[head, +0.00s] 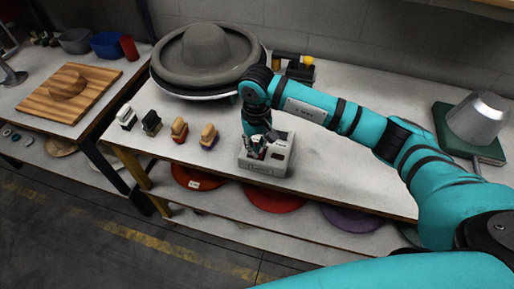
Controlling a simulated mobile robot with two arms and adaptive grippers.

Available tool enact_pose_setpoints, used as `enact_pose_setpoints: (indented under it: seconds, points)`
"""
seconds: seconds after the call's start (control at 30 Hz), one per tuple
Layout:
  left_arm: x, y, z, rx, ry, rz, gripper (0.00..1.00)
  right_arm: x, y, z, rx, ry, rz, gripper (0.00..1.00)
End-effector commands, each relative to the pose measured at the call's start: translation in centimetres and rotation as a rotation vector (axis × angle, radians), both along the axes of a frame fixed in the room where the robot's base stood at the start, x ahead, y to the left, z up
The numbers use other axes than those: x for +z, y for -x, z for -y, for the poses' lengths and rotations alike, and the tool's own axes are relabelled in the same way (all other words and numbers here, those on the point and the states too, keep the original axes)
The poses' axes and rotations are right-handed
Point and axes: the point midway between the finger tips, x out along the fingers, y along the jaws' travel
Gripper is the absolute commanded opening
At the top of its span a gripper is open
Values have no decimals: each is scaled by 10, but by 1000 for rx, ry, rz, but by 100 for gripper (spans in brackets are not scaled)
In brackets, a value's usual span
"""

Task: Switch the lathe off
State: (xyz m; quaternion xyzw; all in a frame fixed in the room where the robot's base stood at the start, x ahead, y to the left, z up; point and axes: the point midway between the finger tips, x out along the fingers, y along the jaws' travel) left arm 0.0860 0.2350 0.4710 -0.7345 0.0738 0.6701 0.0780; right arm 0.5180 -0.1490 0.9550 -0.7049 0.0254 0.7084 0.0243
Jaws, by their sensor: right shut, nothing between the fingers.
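A light grey control box (280,165) stands near the front edge of the workbench. My right gripper (256,147) is down at the left part of its top, with its fingers shut and empty. The fingers hide part of the box's top, so I cannot tell the switch's position or whether they touch it. A large grey hat form (205,55) sits on a round pale base behind and to the left of the box. Whether it is turning does not show. My left gripper is not in view.
Several small brushes, one of them a tan-topped brush (179,130), stand left of the box. A metal form on a green base (455,135) is at the right. A wooden board (40,100) lies on the left table. Coloured hats, including a red one (272,198), lie on the lower shelf.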

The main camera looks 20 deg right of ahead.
Motion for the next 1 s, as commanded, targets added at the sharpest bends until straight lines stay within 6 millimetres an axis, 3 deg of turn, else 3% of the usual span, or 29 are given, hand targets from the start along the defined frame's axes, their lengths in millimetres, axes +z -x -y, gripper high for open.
enact_pose_setpoints:
  seconds: [0.63,1.0]
  points:
    - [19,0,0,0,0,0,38,56,-2,0,0,-1,6,0]
    - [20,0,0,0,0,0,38,64,-1,0,-1,-1,4,0]
